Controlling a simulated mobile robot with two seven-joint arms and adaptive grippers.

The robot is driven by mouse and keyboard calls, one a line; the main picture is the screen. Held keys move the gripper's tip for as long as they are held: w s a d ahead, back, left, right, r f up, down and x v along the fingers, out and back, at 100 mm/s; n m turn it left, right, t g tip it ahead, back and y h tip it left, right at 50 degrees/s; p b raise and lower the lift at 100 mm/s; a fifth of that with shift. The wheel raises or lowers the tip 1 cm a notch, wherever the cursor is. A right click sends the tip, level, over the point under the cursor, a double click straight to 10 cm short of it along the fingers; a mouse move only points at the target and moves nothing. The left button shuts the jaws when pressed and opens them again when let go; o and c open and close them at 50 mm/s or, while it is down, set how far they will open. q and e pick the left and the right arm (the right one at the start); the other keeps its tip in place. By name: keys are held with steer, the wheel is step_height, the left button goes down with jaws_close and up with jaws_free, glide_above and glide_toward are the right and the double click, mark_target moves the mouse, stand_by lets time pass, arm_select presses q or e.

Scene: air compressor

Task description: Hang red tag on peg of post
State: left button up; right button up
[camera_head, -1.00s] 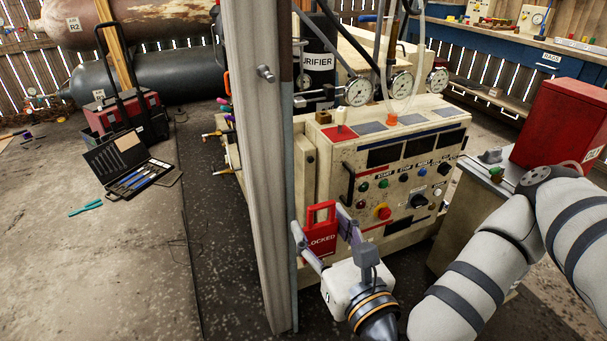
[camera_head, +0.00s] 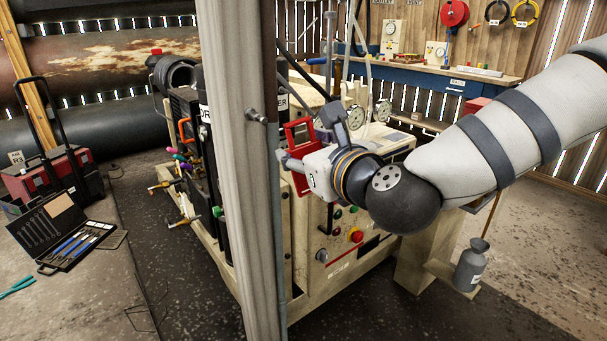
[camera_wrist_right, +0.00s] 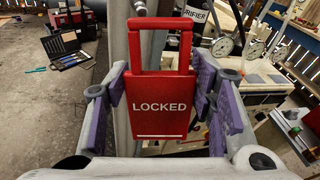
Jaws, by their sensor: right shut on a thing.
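The red tag (camera_head: 299,132), a plate with an open rectangular loop on top, is held upright by my right gripper (camera_head: 310,140). In the right wrist view the tag (camera_wrist_right: 160,108) reads LOCKED and sits between the purple finger pads, loop up. The grey post (camera_head: 240,200) stands upright left of the gripper. Its short peg (camera_head: 257,116) sticks out to the right, at about the height of the tag's loop in the picture. The tag is apart from the peg in the picture; the depth gap is unclear. My left gripper is out of view.
The compressor panel (camera_head: 345,245) with buttons and gauges stands behind the post and gripper. An open tool case (camera_head: 70,240) and a red toolbox (camera_head: 50,172) lie at left. A blue workbench (camera_head: 430,75) is at the back.

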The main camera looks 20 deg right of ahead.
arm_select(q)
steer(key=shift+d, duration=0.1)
arm_select(e)
steer(key=shift+d, duration=0.15)
steer(key=shift+w, duration=0.1)
steer(key=shift+w+a+f, duration=0.2)
steer(key=shift+w+a, duration=0.15)
steer(key=shift+w, duration=0.3)
steer(key=shift+w+a+f+b, duration=0.1)
steer(key=shift+w+a+b, duration=0.4)
steer(key=shift+w, duration=1)
steer(key=shift+w+a+r+b, duration=0.1)
steer(key=shift+w+a+b, duration=0.15)
steer(key=shift+w+a, duration=0.85)
steer(key=shift+w+a+f+b, duration=0.1)
steer(key=shift+w+b, duration=0.3)
steer(key=shift+w, duration=1.5)
steer(key=shift+w+a, duration=0.1)
steer(key=shift+w, duration=0.25)
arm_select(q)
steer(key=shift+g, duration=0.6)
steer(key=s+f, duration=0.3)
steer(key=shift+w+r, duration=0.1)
